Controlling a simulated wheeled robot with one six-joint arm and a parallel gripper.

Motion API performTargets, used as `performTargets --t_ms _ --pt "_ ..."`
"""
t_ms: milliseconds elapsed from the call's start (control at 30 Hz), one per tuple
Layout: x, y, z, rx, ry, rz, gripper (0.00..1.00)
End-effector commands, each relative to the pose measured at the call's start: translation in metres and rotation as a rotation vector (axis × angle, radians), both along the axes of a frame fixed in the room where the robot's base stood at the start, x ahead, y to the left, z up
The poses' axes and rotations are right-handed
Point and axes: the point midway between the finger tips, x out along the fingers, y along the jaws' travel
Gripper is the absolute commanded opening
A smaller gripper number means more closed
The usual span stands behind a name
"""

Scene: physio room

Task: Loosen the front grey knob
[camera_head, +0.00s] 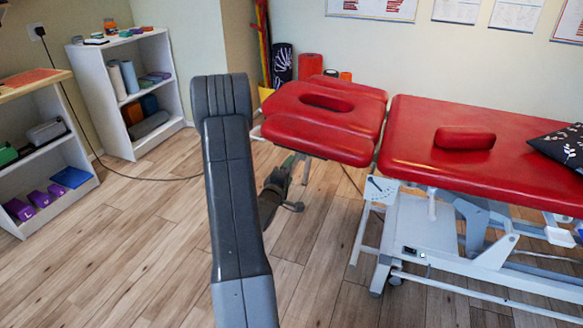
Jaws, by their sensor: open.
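The red treatment table (410,150) stands at the right, with a separate red head section (325,137) that has a face opening. My gripper (290,188) is small and dark in this view, below the front edge of the head section, partly hidden behind my own arm. It is open, but its fingers are hard to tell apart. I cannot make out the front grey knob; my gripper and arm cover part of the area under the head section. A white plate with a dial marking (376,189) sits at the near corner of the table frame.
A red bolster (464,138) and a black patterned pillow (565,146) lie on the table. The white table frame (430,235) stands on the floor at the right. White shelves (103,95) stand at the left. A black cable (140,179) crosses the floor. The floor at front left is clear.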

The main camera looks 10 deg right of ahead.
Motion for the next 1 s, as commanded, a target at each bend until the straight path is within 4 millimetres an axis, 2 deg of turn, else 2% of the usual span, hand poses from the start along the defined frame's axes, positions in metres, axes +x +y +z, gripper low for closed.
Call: performTargets --t_ms 300,500,700,1000 --pt "-0.06 0.042 0.001 0.001 0.003 0.004 0.71" --pt "-0.082 0.057 0.0 0.001 0.002 0.002 0.71" --pt "-0.088 0.06 0.0 -0.001 -0.001 0.001 0.71" --pt "-0.087 0.059 0.0 0.0 -0.001 0.0 0.71"
